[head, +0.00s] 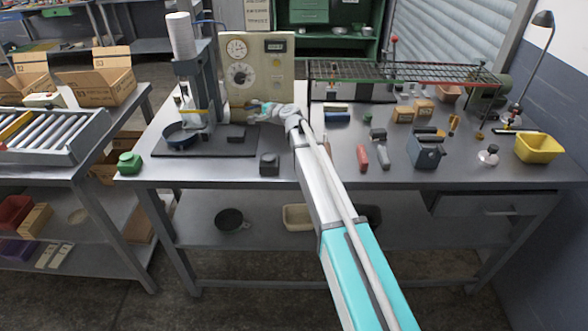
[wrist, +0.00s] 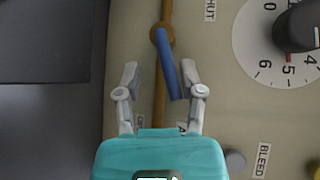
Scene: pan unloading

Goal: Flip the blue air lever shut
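The blue air lever (wrist: 166,62) hangs from a round brass pivot (wrist: 162,35) on a brass pipe (wrist: 160,108) in the wrist view. It lies at a slight angle to the pipe, its free end toward my gripper. My gripper (wrist: 160,76) is open, with one finger on each side of the lever. The lever's free end is close to the right finger; I cannot tell whether they touch. A SHUT label (wrist: 209,10) is beside the pipe. In the head view my gripper (head: 262,110) is at the foot of the beige panel (head: 284,75), and the lever cannot be made out.
A black knob (wrist: 298,28) on a numbered dial and a BLEED label (wrist: 263,160) are right of the lever. In the head view a press (head: 190,75) with a blue pan (head: 181,136) stands left of my gripper. A wire rack (head: 400,71) is to the right.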

